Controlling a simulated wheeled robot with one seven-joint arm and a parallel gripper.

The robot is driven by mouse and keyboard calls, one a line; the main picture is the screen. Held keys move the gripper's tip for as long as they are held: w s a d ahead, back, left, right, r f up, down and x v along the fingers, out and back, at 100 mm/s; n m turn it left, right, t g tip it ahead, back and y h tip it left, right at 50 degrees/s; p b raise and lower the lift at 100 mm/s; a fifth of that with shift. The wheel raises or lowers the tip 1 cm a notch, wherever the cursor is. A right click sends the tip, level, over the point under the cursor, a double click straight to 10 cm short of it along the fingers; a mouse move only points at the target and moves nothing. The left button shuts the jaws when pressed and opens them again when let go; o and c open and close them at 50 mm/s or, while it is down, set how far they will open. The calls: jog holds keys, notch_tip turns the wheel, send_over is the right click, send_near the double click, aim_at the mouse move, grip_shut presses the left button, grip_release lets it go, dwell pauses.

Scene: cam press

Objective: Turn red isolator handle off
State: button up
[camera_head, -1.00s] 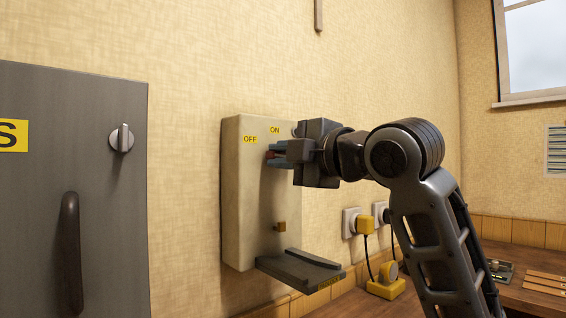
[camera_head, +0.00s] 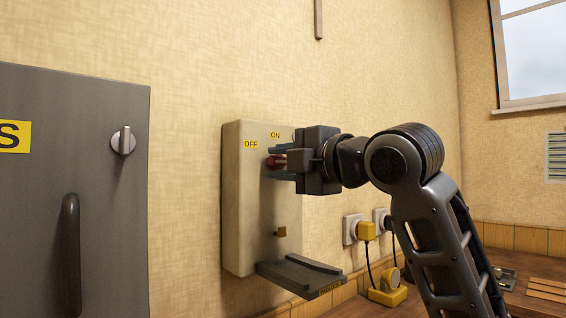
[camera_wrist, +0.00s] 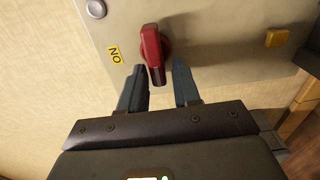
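The red isolator handle (camera_wrist: 152,50) is on the face of the beige box (camera_head: 262,215). In the wrist view the handle's grip lies between the tips of my gripper (camera_wrist: 160,88), with a visible gap on the right side and a smaller one on the left. My gripper (camera_head: 277,163) is open around the handle in the head view, where a bit of red shows between the fingers. The yellow ON label (camera_head: 275,135) is above the handle and the OFF label (camera_head: 251,144) is to its upper left.
A small brass-coloured block (camera_head: 280,231) sits on the box face. A grey cabinet (camera_head: 105,200) with a knob stands at left. Sockets with a yellow plug (camera_head: 366,230) are at right.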

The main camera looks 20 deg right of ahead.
jog(key=shift+o, duration=0.8)
jog(key=v, duration=0.8)
